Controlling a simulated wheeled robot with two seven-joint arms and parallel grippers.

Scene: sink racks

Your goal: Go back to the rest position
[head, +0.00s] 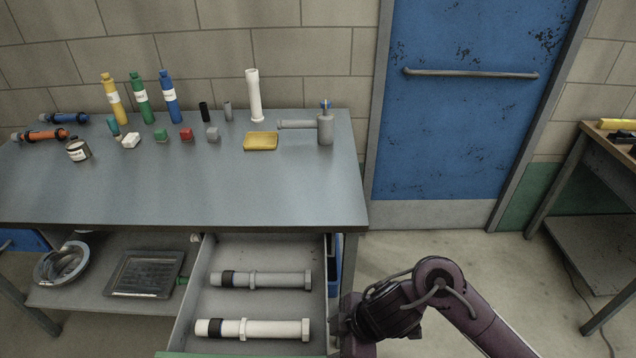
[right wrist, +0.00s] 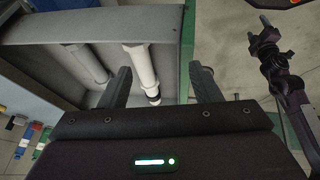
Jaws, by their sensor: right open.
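My right arm comes in from the lower right of the head view, its dark wrist (head: 385,310) beside the right wall of the open drawer (head: 330,270). In the right wrist view my right gripper (right wrist: 160,72) is open with nothing gripped. A white pipe (right wrist: 138,62) in the drawer shows behind the fingers, near the left one. A dark arm at the right of that view looks like my left one. The left arm is out of the head view.
The drawer holds a grey pipe (head: 262,280) and a white pipe (head: 255,329). Another table (head: 560,170) is at the right. Floor between is clear.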

